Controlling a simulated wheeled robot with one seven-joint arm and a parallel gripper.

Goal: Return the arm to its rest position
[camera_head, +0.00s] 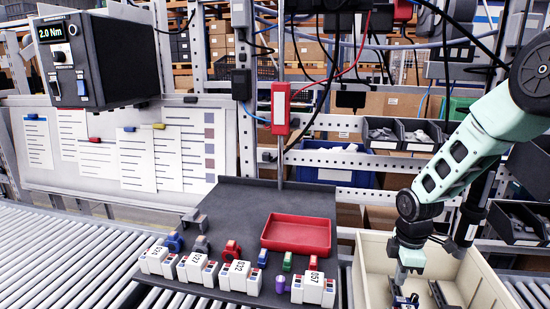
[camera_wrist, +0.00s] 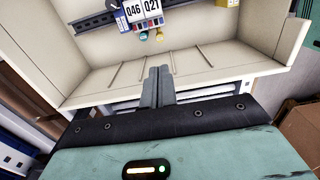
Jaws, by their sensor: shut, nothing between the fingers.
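My gripper (camera_head: 405,300) hangs pointing down at the end of my arm, over the cream bin (camera_head: 372,262) at the lower right of the head view. In the wrist view its two fingers (camera_wrist: 158,74) are pressed together with nothing between them. White numbered blocks (camera_wrist: 143,12), marked 046 and 021, sit inside the bin beyond the fingertips, apart from them. A dark rail (camera_wrist: 95,24) lies beside them. In the head view my gripper partly hides the bin's contents.
A dark work board (camera_head: 250,205) left of the bin carries a red tray (camera_head: 297,234) and several numbered blocks (camera_head: 240,277). A red tool (camera_head: 281,108) hangs above it. Roller conveyors (camera_head: 55,255) run along the left. Grey parts bins (camera_head: 383,132) stand behind my arm.

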